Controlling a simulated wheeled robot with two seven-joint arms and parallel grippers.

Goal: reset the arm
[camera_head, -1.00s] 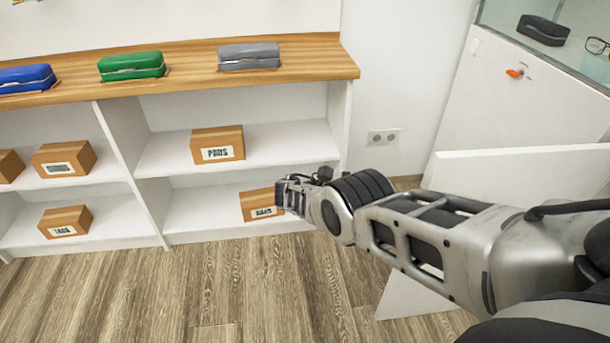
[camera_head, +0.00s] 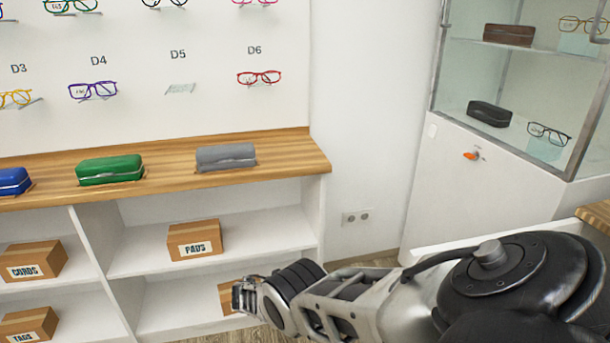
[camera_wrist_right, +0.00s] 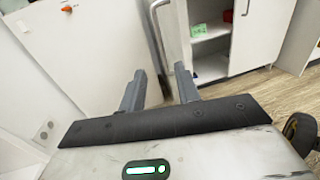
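My right arm comes in from the lower right of the head view. Its gripper (camera_head: 246,296) shows in front of the lower right shelf and partly covers a cardboard box (camera_head: 226,299) there. In the right wrist view the right gripper (camera_wrist_right: 160,88) has its two fingers apart with nothing between them. Whether the gripper touches the box cannot be told from the head view, and the wrist view shows no box near the fingers. My left gripper is not in view.
A shelf unit with a wooden top (camera_head: 290,160) bears a green case (camera_head: 110,170) and a grey case (camera_head: 226,158). A PADS box (camera_head: 194,240) sits below. A glass cabinet (camera_head: 520,70) stands right. The wrist view shows an open cabinet (camera_wrist_right: 212,62) and bare floor (camera_wrist_right: 255,90).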

